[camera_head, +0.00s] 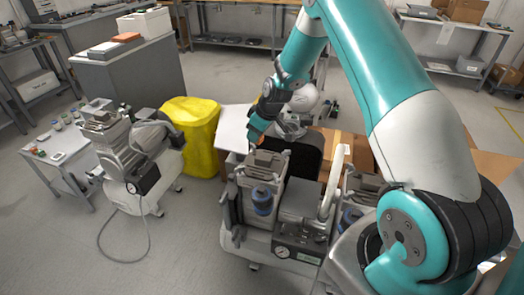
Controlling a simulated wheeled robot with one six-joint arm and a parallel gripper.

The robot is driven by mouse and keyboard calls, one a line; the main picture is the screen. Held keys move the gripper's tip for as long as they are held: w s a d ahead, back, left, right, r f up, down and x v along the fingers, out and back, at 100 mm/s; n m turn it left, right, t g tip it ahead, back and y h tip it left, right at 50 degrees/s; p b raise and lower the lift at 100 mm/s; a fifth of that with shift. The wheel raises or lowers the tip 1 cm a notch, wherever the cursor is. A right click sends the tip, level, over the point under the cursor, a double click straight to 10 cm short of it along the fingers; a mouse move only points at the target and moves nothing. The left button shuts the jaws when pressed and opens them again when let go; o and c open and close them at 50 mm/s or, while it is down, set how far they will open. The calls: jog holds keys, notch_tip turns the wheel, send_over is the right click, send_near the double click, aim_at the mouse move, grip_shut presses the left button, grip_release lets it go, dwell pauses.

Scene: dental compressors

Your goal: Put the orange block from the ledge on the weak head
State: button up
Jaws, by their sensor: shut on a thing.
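My gripper (254,143) hangs at the end of the teal arm, low over the near compressor. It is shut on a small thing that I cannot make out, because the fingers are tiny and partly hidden. Just below it is the grey finned top of a compressor head (266,161), with a blue part (262,198) in front. I cannot tell whether the held thing touches this head. Another head (366,181) is to the right, partly hidden by my arm. I cannot clearly see an orange block on a ledge, nor which head is weak.
Another compressor (135,160) stands on the left, its hose on the floor. A yellow covered thing (192,125) and cardboard boxes (350,148) stand behind. A grey cabinet (135,75) bears an orange-topped case (126,37). A small side table (62,150) holds several little items.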

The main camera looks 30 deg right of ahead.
jog(key=shift+w+d+f+n+y+b, duration=0.1)
jog(key=shift+w+d+f+n+b, duration=0.4)
jog(key=shift+f+b, duration=0.8)
jog(key=shift+w+d+f+n+y+b, duration=0.15)
jog(key=shift+d+f+b, duration=0.55)
jog(key=shift+f, duration=1.1)
jog(key=shift+w+d+f+n+y+b, duration=0.1)
jog(key=shift+w+d+f+n+b, duration=0.4)
jog(key=shift+f+b, duration=0.8)
jog(key=shift+s+d+f+p, duration=0.15)
jog(key=shift+s+d+p, duration=0.05)
jog(key=shift+s+p, duration=0.1)
jog(key=shift+f+b, duration=0.3)
jog(key=o, duration=1.5)
jog(key=shift+c, duration=0.2)
jog(key=shift+r, duration=0.1)
